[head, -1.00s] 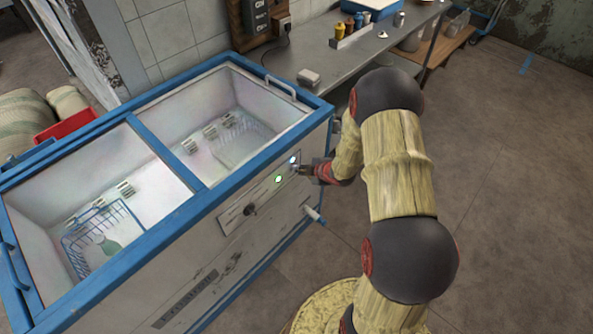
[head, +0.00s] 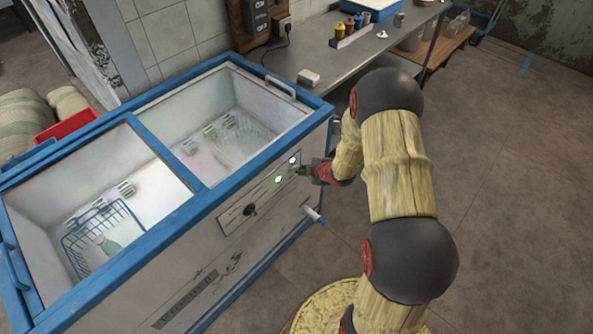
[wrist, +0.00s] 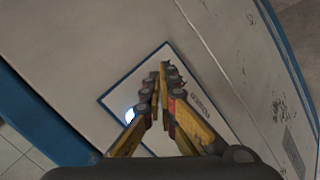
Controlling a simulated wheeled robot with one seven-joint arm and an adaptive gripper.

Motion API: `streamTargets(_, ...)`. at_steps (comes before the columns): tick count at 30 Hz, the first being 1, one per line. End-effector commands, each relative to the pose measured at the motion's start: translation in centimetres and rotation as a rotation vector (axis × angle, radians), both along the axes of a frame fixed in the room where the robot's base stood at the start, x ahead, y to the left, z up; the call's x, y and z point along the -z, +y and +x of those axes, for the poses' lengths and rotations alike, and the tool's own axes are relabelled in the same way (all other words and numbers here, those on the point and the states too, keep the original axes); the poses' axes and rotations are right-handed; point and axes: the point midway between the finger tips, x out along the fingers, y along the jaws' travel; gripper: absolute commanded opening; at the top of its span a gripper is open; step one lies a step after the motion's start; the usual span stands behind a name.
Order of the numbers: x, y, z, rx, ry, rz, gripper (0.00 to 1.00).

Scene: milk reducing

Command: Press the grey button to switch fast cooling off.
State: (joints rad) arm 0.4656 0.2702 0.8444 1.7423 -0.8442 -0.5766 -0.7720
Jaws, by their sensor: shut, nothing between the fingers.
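The chest freezer's control panel (head: 235,217) is on its front side, with a dark knob (head: 250,210), a lit green light (head: 278,179) and a lit bluish-white light (head: 292,160). My gripper (head: 300,171) is at the panel's right end, just below the bluish-white light. In the wrist view, my gripper (wrist: 163,70) is shut and empty, with its fingertips over the blue-edged panel (wrist: 113,101). The bluish-white light (wrist: 130,115) glows left of the fingers. I cannot make out the grey button; the fingers cover part of the panel. Contact cannot be told.
The freezer's blue rim (head: 195,188) surrounds two glass-topped bays; a blue wire basket (head: 88,238) with a bottle is in the left one. A pipe stub (head: 314,214) sticks out below my gripper. A metal counter (head: 350,60) stands behind. The floor at right is clear.

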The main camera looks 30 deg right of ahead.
Motion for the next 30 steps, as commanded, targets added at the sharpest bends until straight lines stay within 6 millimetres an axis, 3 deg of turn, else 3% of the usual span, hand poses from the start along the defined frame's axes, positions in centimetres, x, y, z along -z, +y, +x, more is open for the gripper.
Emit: streamTargets(30,-0.3,0.3,0.9,-0.002,-0.007,-0.001,0.0)
